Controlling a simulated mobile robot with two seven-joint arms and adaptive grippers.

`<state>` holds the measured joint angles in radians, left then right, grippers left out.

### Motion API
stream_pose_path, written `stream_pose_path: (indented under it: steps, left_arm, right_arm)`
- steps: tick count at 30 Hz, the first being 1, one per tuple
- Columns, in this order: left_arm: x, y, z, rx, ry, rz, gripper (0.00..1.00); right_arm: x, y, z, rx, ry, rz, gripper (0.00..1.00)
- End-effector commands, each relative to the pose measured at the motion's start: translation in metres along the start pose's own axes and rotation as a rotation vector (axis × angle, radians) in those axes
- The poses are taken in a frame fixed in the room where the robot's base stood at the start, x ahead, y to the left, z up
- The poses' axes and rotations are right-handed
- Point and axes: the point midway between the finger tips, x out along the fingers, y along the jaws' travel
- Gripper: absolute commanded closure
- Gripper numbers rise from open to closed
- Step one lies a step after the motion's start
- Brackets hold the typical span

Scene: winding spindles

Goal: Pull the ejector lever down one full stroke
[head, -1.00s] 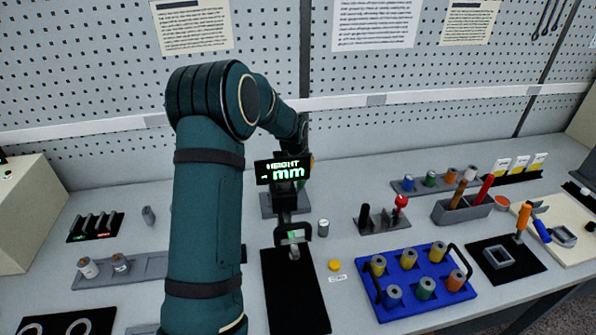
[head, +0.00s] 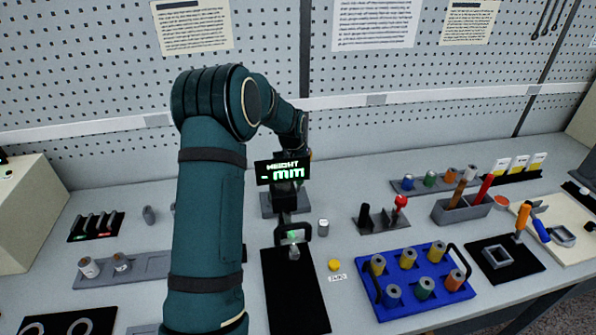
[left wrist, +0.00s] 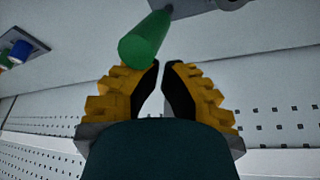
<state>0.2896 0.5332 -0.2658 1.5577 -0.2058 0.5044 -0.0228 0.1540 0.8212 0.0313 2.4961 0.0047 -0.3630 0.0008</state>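A thick green cylindrical grip (left wrist: 147,38), which looks like the ejector lever's handle, slants across the top of the left wrist view from a grey mount. My left gripper (left wrist: 161,66) has its yellow-backed fingers almost meeting at the tips, just beside the grip's near end. Nothing shows between them, and I cannot tell whether they touch the grip. In the head view my left arm reaches behind the height display (head: 282,172), which hides the lever and most of the gripper. My right gripper is not in view.
The height gauge stands over a black mat (head: 296,290). A small grey cylinder (head: 323,227), a yellow button (head: 334,265) and a red-knobbed stand (head: 400,203) are to its right. A blue tray (head: 408,262) holds several spools. The pegboard wall (head: 400,75) is behind.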

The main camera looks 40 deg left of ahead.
Motion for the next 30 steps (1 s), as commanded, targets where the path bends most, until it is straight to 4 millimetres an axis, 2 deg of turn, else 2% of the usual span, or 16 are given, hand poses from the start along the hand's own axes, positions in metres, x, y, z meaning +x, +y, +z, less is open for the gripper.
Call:
stream_pose_path:
  steps: [30]
  left_arm:
    - [0.006,-0.01,-0.017,0.001,-0.001,0.0,1.0]
  right_arm:
    - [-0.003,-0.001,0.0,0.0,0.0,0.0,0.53]
